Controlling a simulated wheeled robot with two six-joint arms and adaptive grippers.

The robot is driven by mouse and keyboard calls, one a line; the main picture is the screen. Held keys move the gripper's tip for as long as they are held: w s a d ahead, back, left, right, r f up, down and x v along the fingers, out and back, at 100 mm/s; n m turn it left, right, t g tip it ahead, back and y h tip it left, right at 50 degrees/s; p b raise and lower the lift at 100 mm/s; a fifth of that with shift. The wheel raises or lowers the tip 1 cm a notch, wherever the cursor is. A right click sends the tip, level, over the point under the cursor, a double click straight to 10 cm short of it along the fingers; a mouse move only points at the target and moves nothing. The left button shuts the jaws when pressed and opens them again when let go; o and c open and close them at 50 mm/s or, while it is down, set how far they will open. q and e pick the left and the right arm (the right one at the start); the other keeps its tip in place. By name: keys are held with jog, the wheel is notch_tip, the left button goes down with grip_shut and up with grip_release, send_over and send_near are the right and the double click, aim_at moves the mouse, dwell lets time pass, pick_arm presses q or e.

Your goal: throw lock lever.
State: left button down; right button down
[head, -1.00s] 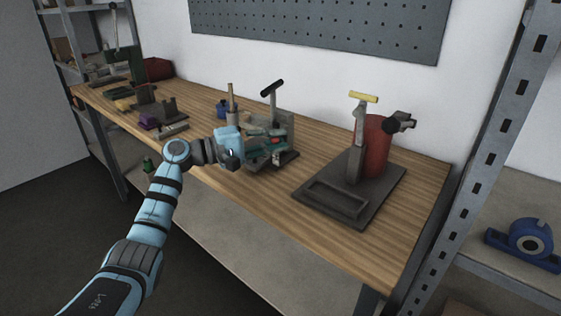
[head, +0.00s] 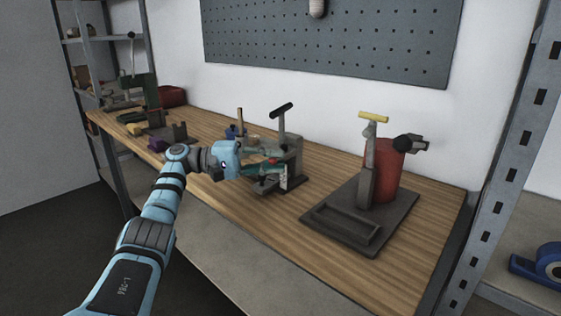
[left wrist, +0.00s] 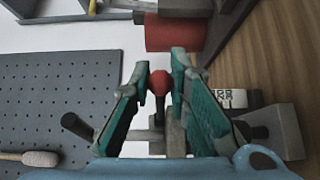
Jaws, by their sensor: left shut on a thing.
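A grey bench device (head: 291,158) stands near the middle of the bench, with a tall post and black crossbar handle (head: 281,110). A small lever with a red ball knob (head: 272,161) is at its near side; the knob (left wrist: 160,82) also shows in the left wrist view, on a dark stem. My left gripper (head: 272,168) reaches in from the left. In the left wrist view my left gripper (left wrist: 160,76) has its green-padded fingers on both sides of the knob and is shut on it. The fingers partly hide the lever's base. My right gripper is not in view.
To the right, a dark base plate (head: 340,229) carries a red cylinder (head: 388,176) and a yellow-topped lever (head: 373,117). A pegboard (head: 330,45) hangs behind. The bench's front right is clear.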

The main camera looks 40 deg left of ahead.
pick_arm(q)
jog(key=shift+f, duration=0.1)
jog(key=c, duration=1.5)
grip_release()
jog(key=shift+a, duration=0.1)
jog(key=shift+s+a, duration=0.1)
jog(key=shift+s, duration=0.05)
jog(key=v, duration=0.7)
jog(key=shift+s, duration=0.15)
